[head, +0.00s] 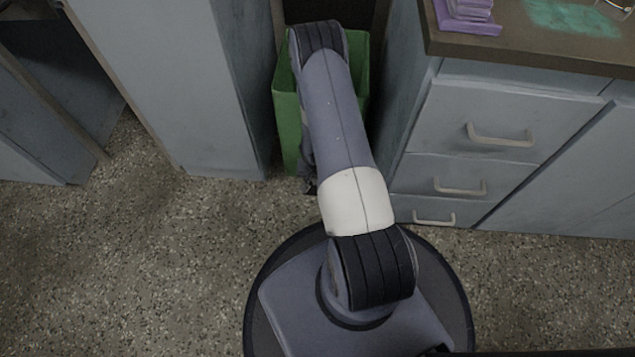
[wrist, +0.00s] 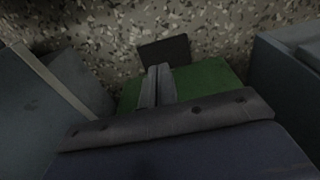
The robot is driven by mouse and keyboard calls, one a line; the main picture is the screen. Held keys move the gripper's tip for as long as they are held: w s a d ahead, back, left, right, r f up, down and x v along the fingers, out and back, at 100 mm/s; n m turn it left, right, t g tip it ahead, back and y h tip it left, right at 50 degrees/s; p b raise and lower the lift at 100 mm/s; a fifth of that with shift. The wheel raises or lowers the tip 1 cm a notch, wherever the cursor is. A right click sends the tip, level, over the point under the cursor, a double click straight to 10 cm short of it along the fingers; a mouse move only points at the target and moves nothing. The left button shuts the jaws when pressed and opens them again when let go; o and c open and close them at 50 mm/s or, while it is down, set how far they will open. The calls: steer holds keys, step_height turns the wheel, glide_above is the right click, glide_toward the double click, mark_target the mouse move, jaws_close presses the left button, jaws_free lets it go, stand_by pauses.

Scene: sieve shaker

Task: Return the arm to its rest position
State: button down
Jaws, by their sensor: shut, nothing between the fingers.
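My arm rises from my round base in the head view and reaches forward over a green bin (head: 288,125). A small dark part shows beside the arm's left edge; most of my gripper is hidden there by the arm. In the wrist view, my gripper's (wrist: 158,70) two grey fingers lie side by side, shut with nothing between them. Green surfaces, which look like the bin (wrist: 205,75), show on both sides of the fingers. Whether the fingers touch anything is not clear.
A tall grey cabinet (head: 170,80) stands left of the bin. A drawer unit (head: 480,120) stands right, under a dark counter (head: 540,45) with a purple stack (head: 467,15) on it. The speckled floor (head: 130,260) is clear at left.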

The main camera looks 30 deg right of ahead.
steer(key=shift+f, duration=0.15)
steer(key=b, duration=0.4)
glide_above(317, 190)
steer(key=s+a, duration=0.2)
steer(key=s, duration=0.1)
step_height(317, 190, down, 8)
steer(key=shift+d+f, duration=0.1)
steer(key=shift+f, duration=0.05)
steer(key=w+p, duration=0.1)
steer(key=w+d+p, duration=0.2)
steer(key=shift+r+p, duration=0.3)
steer(key=shift+p, duration=0.1)
steer(key=shift+r, duration=0.15)
steer(key=shift+a, duration=0.1)
